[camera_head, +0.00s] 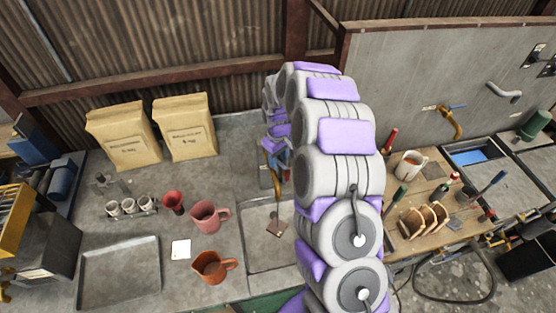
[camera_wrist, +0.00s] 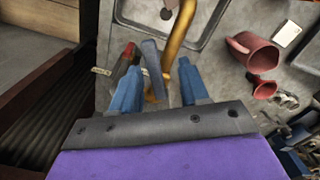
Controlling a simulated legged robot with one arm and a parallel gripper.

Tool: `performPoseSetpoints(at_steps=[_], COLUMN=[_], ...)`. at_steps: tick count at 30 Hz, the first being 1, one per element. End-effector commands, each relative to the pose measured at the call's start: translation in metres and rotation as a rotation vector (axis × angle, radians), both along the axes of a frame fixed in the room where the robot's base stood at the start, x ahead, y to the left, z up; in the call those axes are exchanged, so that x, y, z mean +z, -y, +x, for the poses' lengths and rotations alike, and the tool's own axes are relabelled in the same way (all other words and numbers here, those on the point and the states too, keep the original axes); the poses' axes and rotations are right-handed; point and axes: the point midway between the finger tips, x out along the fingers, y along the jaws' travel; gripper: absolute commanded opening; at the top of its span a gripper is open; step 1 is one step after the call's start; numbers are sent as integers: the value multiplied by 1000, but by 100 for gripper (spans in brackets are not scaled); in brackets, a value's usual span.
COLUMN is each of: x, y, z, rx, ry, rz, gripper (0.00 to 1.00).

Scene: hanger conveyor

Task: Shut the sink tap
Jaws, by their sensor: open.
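The sink tap shows in the wrist view as a curved brass spout (camera_wrist: 178,42). Beside it are a grey-blue lever (camera_wrist: 152,58) and a red-tipped piece (camera_wrist: 127,60). My gripper (camera_wrist: 158,68) is open, with its two blue fingers spread apart. In the picture, the grey-blue lever and lower spout lie between the fingers, and the red piece lies by the left finger. I cannot tell if any finger touches them. In the head view, part of the brass tap (camera_head: 276,178) shows above the sink (camera_head: 250,233); my arm hides much of this area.
Left of the sink stand a pink mug (camera_head: 204,219), an orange jug (camera_head: 210,269), a red cup (camera_head: 173,201) and a metal tray (camera_head: 120,274). Paper bags (camera_head: 124,138) stand behind. A wooden worktop (camera_head: 425,180) with a white mug (camera_head: 410,165) is on the right.

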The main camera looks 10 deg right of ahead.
Motion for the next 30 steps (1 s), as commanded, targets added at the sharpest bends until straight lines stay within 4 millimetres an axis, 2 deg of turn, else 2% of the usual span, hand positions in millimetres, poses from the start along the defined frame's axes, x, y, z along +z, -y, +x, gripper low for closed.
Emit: performPoseSetpoints(at_steps=[6, 15, 30], x=[-18, -20, -20], y=[4, -4, 2], z=[-2, -1, -1], rx=[-1, -1, -1], ry=[-5, -2, -2], rz=[2, -5, 1], gripper=[45, 45, 0])
